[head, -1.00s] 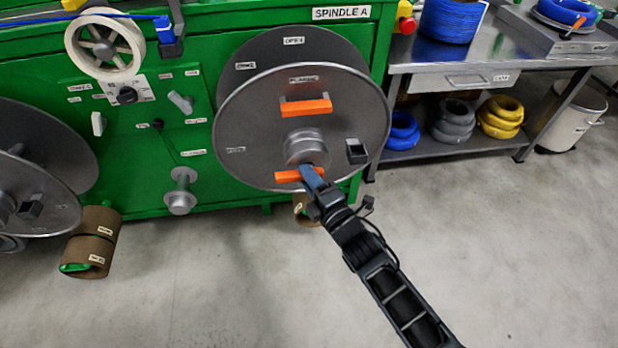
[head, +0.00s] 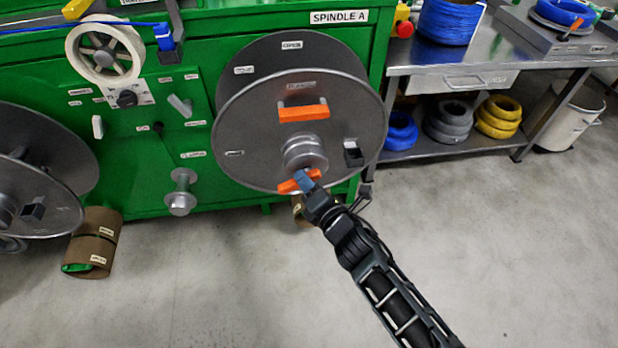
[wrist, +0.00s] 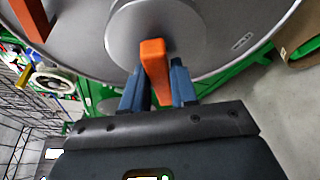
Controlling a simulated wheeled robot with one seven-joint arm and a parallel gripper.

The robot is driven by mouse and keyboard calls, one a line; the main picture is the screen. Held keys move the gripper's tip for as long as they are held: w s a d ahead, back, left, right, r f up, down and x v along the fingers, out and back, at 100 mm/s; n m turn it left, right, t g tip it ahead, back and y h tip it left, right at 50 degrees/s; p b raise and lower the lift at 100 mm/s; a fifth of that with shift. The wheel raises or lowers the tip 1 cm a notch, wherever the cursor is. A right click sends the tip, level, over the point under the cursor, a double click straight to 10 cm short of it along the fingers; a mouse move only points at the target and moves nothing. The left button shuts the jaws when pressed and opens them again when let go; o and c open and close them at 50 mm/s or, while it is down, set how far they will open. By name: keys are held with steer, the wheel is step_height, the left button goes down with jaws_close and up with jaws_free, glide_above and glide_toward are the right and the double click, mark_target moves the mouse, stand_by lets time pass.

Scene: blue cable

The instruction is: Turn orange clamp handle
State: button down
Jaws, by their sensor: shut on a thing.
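The orange clamp handle (head: 298,182) sits below the hub (head: 305,153) on the front of the grey spindle disc (head: 250,135). It tilts, with its right end higher. My gripper (head: 307,180) is shut on this handle near its right part. In the wrist view the handle (wrist: 154,66) stands between the two blue fingers (wrist: 158,88), in front of the round metal hub. A second orange handle (head: 303,112), level and fixed to the disc, is above the hub. My fingers cover part of the lower handle.
The green machine (head: 130,170) stands behind the disc. A black block (head: 353,154) sticks out on the disc's right side. A metal workbench (head: 450,55) with cable coils is at the right. The grey floor in front is open.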

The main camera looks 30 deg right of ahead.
steer(key=shift+s+d+f+n+g+h+p, duration=0.1)
steer(key=shift+n+g+h+p, duration=0.6)
steer(key=shift+n+h+p, duration=0.8)
steer(key=shift+d+f+n+g+h+p, duration=0.1)
steer(key=shift+n+g+h+p, duration=0.65)
steer(key=shift+n+p, duration=1.45)
steer(key=shift+n+h+b, duration=0.25)
steer(key=shift+n+b, duration=0.1)
steer(key=shift+n, duration=0.25)
steer(key=c, duration=1)
jaws_free()
steer(key=shift+o, duration=0.2)
steer(key=shift+s, duration=0.1)
steer(key=p+v, duration=0.1)
steer(key=v, duration=0.6)
steer(key=shift+s+r, duration=0.15)
steer(key=shift+s, duration=0.15)
